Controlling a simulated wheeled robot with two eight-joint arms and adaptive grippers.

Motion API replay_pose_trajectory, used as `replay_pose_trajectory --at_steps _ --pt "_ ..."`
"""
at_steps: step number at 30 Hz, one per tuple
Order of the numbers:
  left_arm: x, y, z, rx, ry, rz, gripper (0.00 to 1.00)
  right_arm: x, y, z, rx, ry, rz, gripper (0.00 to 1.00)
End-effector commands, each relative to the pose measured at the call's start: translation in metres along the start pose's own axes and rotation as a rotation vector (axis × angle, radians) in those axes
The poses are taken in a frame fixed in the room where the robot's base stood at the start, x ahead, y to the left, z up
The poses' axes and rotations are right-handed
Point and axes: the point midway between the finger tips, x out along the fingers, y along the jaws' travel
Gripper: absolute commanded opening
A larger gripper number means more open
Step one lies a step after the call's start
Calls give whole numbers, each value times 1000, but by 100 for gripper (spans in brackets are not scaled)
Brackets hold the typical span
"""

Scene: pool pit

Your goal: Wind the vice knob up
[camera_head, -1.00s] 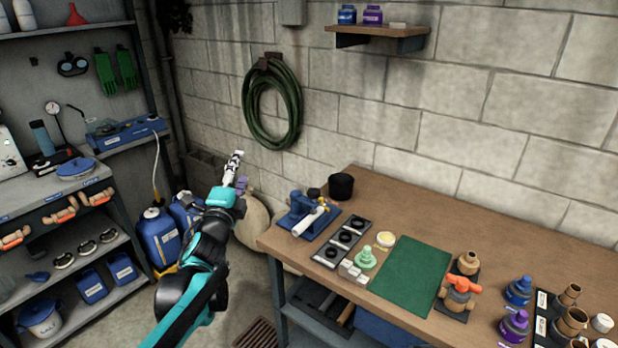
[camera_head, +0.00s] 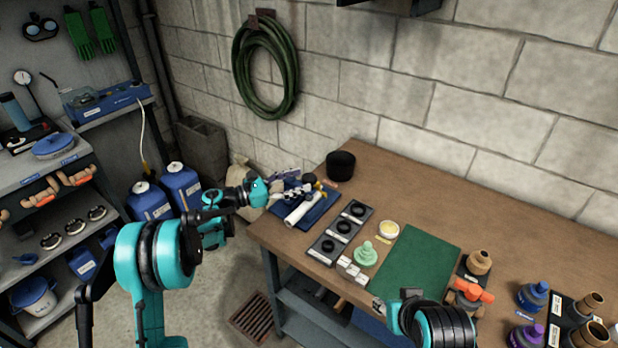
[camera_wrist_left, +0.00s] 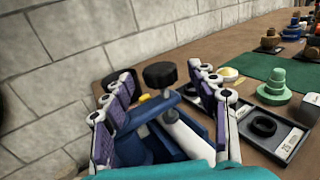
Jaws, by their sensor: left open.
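The blue vice (camera_head: 318,208) stands at the left end of the workbench with a white pipe (camera_head: 303,208) lying in it. Its black round knob (camera_wrist_left: 160,75) stands on a short stem above the blue body in the left wrist view, and shows small and dark in the head view (camera_head: 309,178). My left gripper (camera_head: 290,190) is open over the near left side of the vice. In the left wrist view its fingers (camera_wrist_left: 163,88) stand apart on either side of the knob, with no clear contact. My right arm shows at the bottom; its jaws are unclear (camera_head: 380,306).
A black cup (camera_head: 341,165) stands just behind the vice. A tray with black rings (camera_head: 325,246), a pale green stepped piece (camera_head: 365,253) and a green mat (camera_head: 425,250) lie to the right. The concrete wall with a hose (camera_head: 262,65) is behind.

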Motion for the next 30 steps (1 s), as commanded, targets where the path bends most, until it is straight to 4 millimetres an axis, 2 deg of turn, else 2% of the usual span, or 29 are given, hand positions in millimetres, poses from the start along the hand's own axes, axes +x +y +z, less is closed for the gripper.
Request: replay_pose_trajectory --at_steps 3,7,18,24,30 --pt "20 -1 -2 -1 -1 -2 59 6 0 4 0 0 0 40" --pt "35 0 -1 -2 -1 0 59 9 0 6 0 0 0 40" --pt "41 0 1 -2 -2 2 59 9 0 6 0 0 0 40" --pt "41 0 1 -3 -2 2 8 9 0 6 0 0 0 40" --pt "41 0 1 -3 -2 6 7 9 0 6 0 0 0 40"
